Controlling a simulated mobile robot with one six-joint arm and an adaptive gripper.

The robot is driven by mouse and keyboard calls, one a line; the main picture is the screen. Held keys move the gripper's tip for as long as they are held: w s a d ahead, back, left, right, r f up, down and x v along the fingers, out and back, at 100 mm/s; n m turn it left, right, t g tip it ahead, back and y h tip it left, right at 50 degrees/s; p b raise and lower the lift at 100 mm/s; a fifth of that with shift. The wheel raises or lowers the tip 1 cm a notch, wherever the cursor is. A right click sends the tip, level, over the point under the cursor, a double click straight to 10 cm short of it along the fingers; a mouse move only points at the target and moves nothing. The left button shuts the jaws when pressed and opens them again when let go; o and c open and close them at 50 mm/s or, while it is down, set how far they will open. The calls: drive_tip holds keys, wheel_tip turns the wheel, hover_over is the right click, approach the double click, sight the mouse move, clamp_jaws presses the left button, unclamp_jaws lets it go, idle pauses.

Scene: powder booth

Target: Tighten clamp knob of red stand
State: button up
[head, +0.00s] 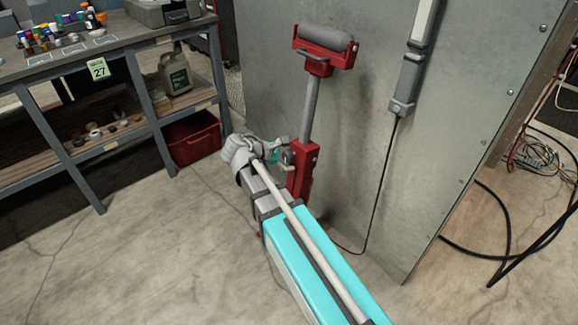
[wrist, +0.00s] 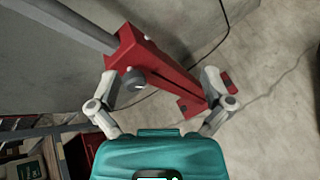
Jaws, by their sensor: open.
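The red stand (head: 301,172) stands upright against the grey metal panel, with a grey roller (head: 325,38) on top of its grey post. In the wrist view, its red column (wrist: 150,60) runs diagonally through the space between my fingers. A round grey clamp knob (wrist: 134,79) sits on the column's near side, close to my left finger. My gripper (wrist: 160,82) is open with nothing held. In the head view, my gripper (head: 272,150) is beside the column at knob height; my arm hides part of the stand's lower end. I cannot tell whether a finger touches the knob.
The metal panel (head: 376,150) stands close behind the stand. A dark cable (head: 378,190) hangs from a light fixture (head: 410,75). A shelf bench (head: 110,130) and a red bin (head: 192,139) are at left. Black hoses (head: 490,255) lie at right. The left floor is open.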

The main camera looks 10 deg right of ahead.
sight(285, 157)
drive_tip(key=w+a+f+n+t+h+b, duration=0.4)
drive_tip(key=a+f+n+b, duration=0.4)
drive_tip(key=b, duration=1.1)
wheel_tip(285, 157, down, 3)
drive_tip(key=shift+w+a+f+n+t+h+b, duration=0.15)
drive_tip(key=shift+w+a+n+t+h+b, duration=0.25)
drive_tip(key=shift+w, duration=0.6)
drive_tip(key=x, duration=1.3)
drive_tip(key=shift+w+d+f, duration=0.1)
drive_tip(key=shift+w+d, duration=0.1)
drive_tip(key=shift+d, duration=0.1)
drive_tip(key=c, duration=1.1)
drive_tip(key=shift+c, duration=0.2)
